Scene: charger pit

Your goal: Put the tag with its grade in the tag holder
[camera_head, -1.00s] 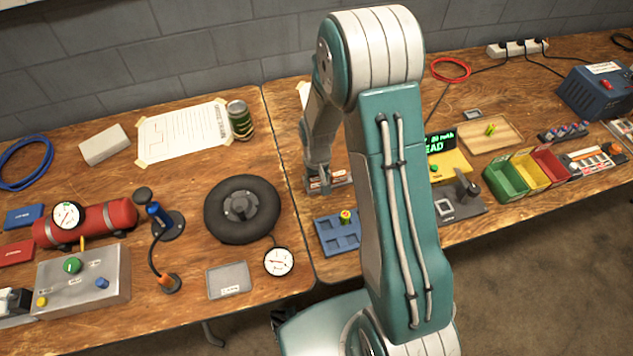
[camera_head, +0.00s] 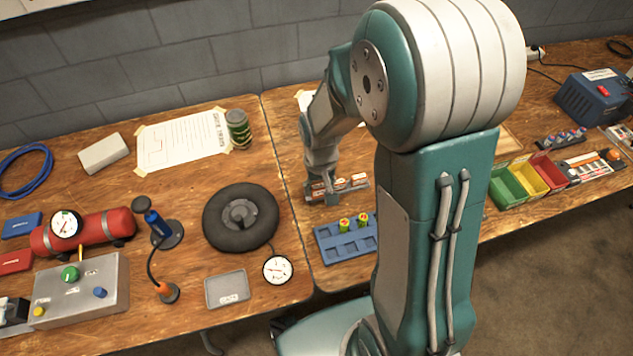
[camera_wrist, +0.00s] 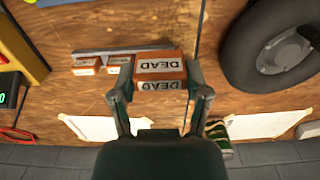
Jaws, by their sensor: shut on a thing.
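In the head view, my gripper (camera_head: 322,198) is at the grey tag strip (camera_head: 362,187) on the right table. Smaller orange and white tags (camera_wrist: 86,66) stand by the strip beside the held tag. The held tag looks larger than these and overlaps the strip's end; I cannot tell if it is clear of the strip. No tag holder is clearly identifiable.
A blue tray (camera_head: 322,238) with two visible yellow-green cells stands in front of my gripper. A black tyre (camera_head: 212,218) lies to the left. My arm hides much of the right table. Green, yellow and red bins (camera_head: 548,172) stand farther right.

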